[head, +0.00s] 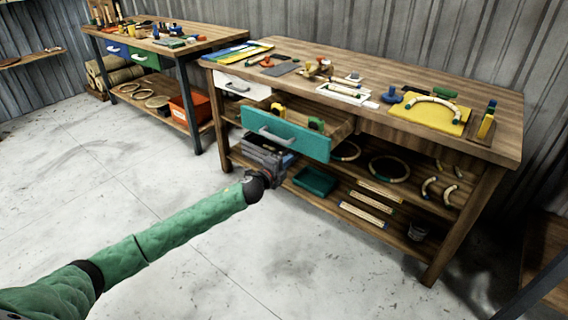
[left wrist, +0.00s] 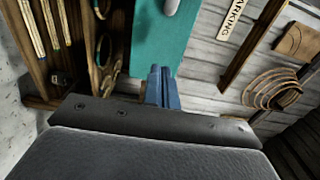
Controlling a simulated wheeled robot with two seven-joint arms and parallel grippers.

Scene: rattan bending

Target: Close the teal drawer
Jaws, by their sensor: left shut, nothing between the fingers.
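The teal drawer (head: 295,138) stands pulled out from the front of the near workbench (head: 390,68) in the head view. Its light handle (head: 277,136) is on the front face, and a yellow tool and a green one show inside. My left gripper (head: 286,160) is shut and empty, at or just below the lower edge of the drawer front. In the left wrist view the shut blue fingertips (left wrist: 163,75) lie over the lower part of the teal front (left wrist: 158,45), with the handle further up. I cannot tell whether they touch. My right gripper is in neither view.
The white drawer (head: 240,84) to the left looks shut or nearly so. Below are shelves with rattan rings (head: 389,168), a teal box (head: 314,181) and strips. A second bench (head: 165,43) stands behind left with a red-orange bin (head: 190,108). The floor in front is clear.

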